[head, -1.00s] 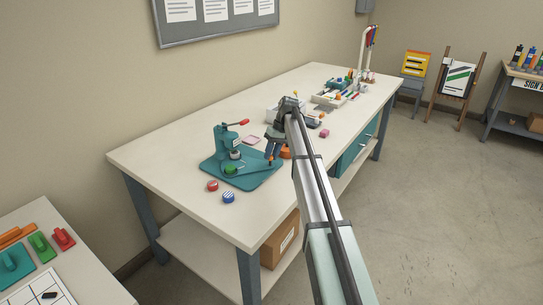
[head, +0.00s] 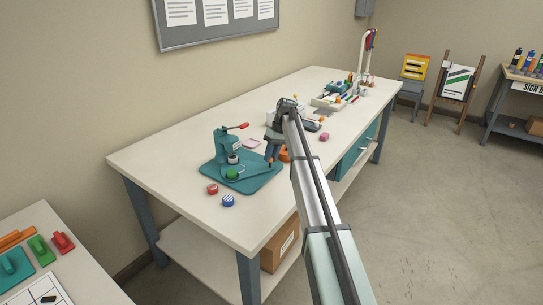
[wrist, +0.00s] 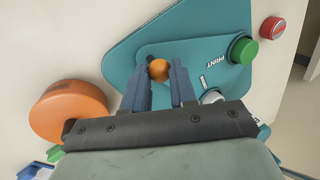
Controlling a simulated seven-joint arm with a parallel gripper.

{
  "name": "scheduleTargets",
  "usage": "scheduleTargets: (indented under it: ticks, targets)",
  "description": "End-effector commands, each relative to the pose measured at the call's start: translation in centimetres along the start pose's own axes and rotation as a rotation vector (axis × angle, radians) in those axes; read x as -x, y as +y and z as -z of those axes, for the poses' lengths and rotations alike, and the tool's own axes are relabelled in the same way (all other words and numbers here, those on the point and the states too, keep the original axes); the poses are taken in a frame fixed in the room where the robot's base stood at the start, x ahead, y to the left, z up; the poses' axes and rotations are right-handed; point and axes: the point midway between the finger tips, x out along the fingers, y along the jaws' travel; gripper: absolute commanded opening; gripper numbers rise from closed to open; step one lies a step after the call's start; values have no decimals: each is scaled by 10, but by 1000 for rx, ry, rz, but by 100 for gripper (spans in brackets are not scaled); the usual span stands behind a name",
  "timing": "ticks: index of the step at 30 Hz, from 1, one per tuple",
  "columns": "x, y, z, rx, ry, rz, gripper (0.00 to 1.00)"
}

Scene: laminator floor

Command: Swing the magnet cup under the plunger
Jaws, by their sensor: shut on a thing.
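The teal press (head: 222,146) stands on its teal base plate (head: 262,184), with a red-tipped lever on top and the plunger (head: 233,158) in front. In the wrist view, a teal swing plate (wrist: 185,52) carries a green cup (wrist: 243,48) beside the word PRINT. A grey-white round part (wrist: 212,96), perhaps the magnet cup, is partly hidden behind my gripper; its label is unreadable. My gripper (wrist: 160,72) is shut on an orange ball knob (wrist: 158,69) at the plate's narrow end. In the head view my gripper (head: 270,163) is at the base's right side.
A red button (wrist: 272,27) lies beyond the base in the wrist view. In the head view, red (head: 212,188) and blue-striped (head: 228,200) buttons lie at its front. A large orange disc (wrist: 68,111) lies close beside my gripper. Trays (head: 328,103) stand farther back.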

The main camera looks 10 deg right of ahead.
Motion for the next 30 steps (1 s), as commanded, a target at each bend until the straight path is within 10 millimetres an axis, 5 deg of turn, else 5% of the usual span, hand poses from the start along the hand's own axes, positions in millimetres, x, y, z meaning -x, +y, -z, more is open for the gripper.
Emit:
scheduleTargets:
  ticks: [2, 3, 10, 21, 30]
  targets:
    - [2, 2, 2, 0, 5, -4, 0]
    - [2, 2, 3, 0, 5, -4, 28]
    - [1, 1, 2, -1, 4, -2, 50]
    - [6, 1, 2, -1, 3, -2, 52]
    - [54, 1, 3, -1, 5, -3, 52]
